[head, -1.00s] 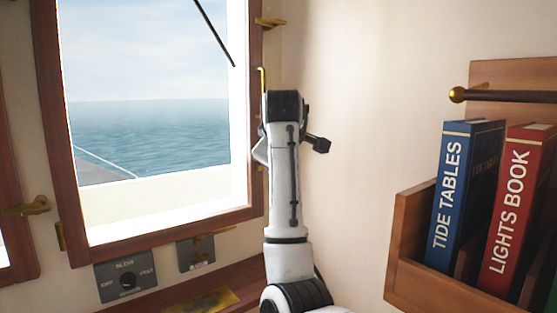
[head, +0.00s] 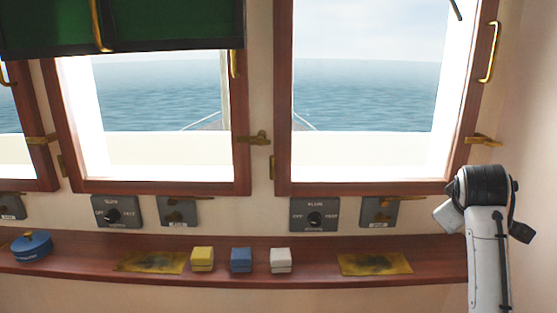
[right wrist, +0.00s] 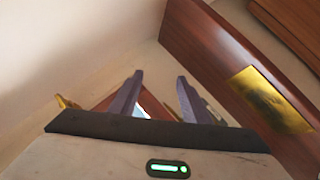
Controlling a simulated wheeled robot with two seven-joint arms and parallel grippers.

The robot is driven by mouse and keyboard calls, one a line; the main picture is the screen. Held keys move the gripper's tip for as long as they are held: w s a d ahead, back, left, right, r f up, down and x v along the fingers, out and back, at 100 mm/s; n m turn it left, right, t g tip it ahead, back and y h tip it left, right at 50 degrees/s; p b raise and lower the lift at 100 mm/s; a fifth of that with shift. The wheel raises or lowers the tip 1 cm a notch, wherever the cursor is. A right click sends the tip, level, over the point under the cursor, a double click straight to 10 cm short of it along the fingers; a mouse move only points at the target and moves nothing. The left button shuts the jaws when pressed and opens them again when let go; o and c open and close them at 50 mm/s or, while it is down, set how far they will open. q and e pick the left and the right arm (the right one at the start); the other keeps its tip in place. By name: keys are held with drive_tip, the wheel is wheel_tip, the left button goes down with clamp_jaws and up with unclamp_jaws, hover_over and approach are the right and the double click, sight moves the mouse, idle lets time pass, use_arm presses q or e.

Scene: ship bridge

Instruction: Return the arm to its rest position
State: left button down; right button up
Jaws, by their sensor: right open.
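My right arm (head: 487,235) rises at the right edge of the head view, beside the right window frame and in front of the right end of the shelf. Its fingers are hidden in that view. In the right wrist view my right gripper (right wrist: 160,77) shows two purple-grey fingers, apart, with nothing held between them. My left gripper is in neither view.
A wooden shelf (head: 350,283) runs below the windows. It holds a blue round tin (head: 32,250) and yellow (head: 202,258), blue (head: 241,259) and white (head: 280,260) boxes. Brass window latches (head: 484,141) and a handle (head: 488,55) stick out near my right arm.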

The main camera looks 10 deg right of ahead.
drive_tip(key=s+a+f+g+y, duration=0.1)
drive_tip(key=s+a+f, duration=0.35)
drive_tip(key=f, duration=0.25)
drive_tip(key=s+a+f+y, duration=0.1)
drive_tip(key=s+a+f, duration=0.2)
drive_tip(key=s+f, duration=0.35)
drive_tip(key=s+a+f+g+y, duration=0.1)
drive_tip(key=s+a+f, duration=0.25)
drive_tip(key=f, duration=0.55)
drive_tip(key=s+a+f+g+y, duration=0.1)
drive_tip(key=s+a+f, duration=0.25)
drive_tip(key=s, duration=0.35)
drive_tip(key=s+a+f+g+y, duration=0.1)
drive_tip(key=s+a+f+y, duration=0.1)
drive_tip(key=s+a, duration=0.4)
drive_tip(key=s+a+f+g+y, duration=0.1)
drive_tip(key=s+a+f, duration=0.15)
drive_tip(key=s, duration=0.55)
drive_tip(key=w+a+f+t+y, duration=0.1)
drive_tip(key=w+a+f+t, duration=0.1)
drive_tip(key=f, duration=0.4)
drive_tip(key=w+a+f+t+y, duration=0.1)
drive_tip(key=w+a+f+t, duration=0.2)
drive_tip(key=f, duration=0.3)
drive_tip(key=shift+a+m, duration=0.15)
drive_tip(key=shift+m, duration=0.25)
